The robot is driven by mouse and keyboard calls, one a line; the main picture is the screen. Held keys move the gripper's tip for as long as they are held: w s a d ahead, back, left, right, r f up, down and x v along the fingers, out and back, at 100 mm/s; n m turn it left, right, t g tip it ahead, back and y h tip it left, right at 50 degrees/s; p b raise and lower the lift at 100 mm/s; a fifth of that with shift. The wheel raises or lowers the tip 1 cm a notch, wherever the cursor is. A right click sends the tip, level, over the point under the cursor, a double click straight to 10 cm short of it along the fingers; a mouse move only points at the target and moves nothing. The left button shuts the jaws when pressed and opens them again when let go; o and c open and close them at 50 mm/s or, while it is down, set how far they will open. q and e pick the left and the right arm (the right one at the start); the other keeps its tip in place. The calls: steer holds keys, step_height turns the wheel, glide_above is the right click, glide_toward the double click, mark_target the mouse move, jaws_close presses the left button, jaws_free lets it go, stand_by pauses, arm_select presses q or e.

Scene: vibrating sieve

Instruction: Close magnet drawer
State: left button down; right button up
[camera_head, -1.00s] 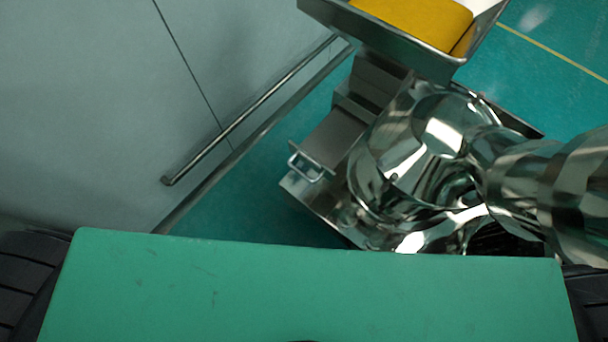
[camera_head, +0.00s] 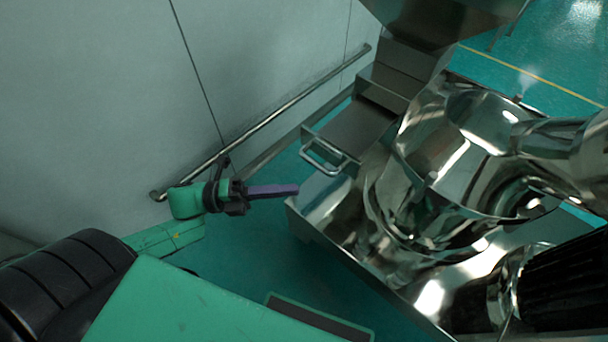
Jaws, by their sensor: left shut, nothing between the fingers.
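The magnet drawer is the grey steel box (camera_head: 352,128) on the left side of the shiny sieve machine (camera_head: 440,170). Its front carries a bent metal handle (camera_head: 324,158) that faces my left arm. Part of the drawer sticks out from the housing; how far I cannot tell. My left gripper (camera_head: 296,189), with purple fingers, is shut and empty. It points right, below and a little left of the handle, apart from it. My right gripper is out of view.
A metal rail (camera_head: 270,118) runs along the grey wall (camera_head: 90,90) close behind my left arm. A steel hopper (camera_head: 440,18) stands above the drawer. The machine's base plate (camera_head: 325,205) juts out below the handle. Green floor (camera_head: 255,235) is free around my gripper.

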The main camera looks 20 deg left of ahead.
arm_select(q)
steer(key=w+d, duration=0.1)
steer(key=w, duration=0.1)
steer(key=w+d, duration=0.1)
steer(key=w, duration=0.1)
steer(key=shift+d+r+b, duration=0.3)
steer(key=shift+r, duration=0.1)
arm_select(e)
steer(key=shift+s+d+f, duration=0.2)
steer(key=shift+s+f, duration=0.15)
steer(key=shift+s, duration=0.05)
arm_select(q)
steer(key=shift+w, duration=0.1)
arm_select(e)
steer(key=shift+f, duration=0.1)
